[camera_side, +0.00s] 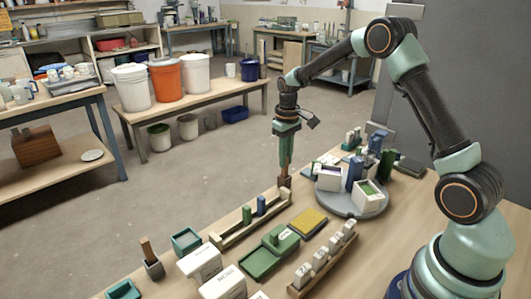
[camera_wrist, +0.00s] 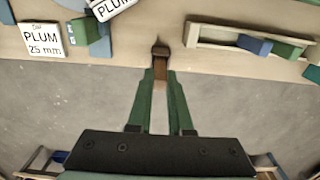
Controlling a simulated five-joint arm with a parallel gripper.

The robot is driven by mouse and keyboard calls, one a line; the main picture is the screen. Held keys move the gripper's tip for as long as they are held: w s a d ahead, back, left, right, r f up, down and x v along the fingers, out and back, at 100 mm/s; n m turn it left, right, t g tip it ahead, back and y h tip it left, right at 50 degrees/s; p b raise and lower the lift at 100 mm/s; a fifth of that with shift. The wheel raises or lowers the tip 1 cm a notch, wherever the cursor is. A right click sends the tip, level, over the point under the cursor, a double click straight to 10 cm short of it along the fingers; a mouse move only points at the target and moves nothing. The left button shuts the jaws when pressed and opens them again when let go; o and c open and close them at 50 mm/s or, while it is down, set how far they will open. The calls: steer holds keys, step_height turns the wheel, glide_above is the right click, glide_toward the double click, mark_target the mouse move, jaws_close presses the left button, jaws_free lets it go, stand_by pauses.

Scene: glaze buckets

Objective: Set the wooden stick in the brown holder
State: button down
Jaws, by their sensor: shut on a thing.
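My gripper (camera_side: 286,166) points straight down near the table's far edge, shut on a brown wooden stick. The stick (camera_wrist: 160,92) shows between the two green fingers in the wrist view. The brown holder (camera_side: 285,183) is a small dark block directly below the fingertips. It also shows in the wrist view (camera_wrist: 160,50), just beyond the fingertips. The stick's lower end is at the holder's top, but I cannot tell how far it is inside.
A wooden rack (camera_side: 252,222) with green and blue pieces stands close to the holder. A grey turntable (camera_side: 350,206) carries boxes at right. Another wooden piece (camera_side: 147,250) stands in a grey holder (camera_side: 153,268) at front left. Green trays and white labelled blocks crowd the front.

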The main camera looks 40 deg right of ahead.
steer(key=shift+f, duration=0.15)
steer(key=c, duration=0.8)
jaws_free()
steer(key=shift+o, duration=0.2)
steer(key=shift+r, duration=3.55)
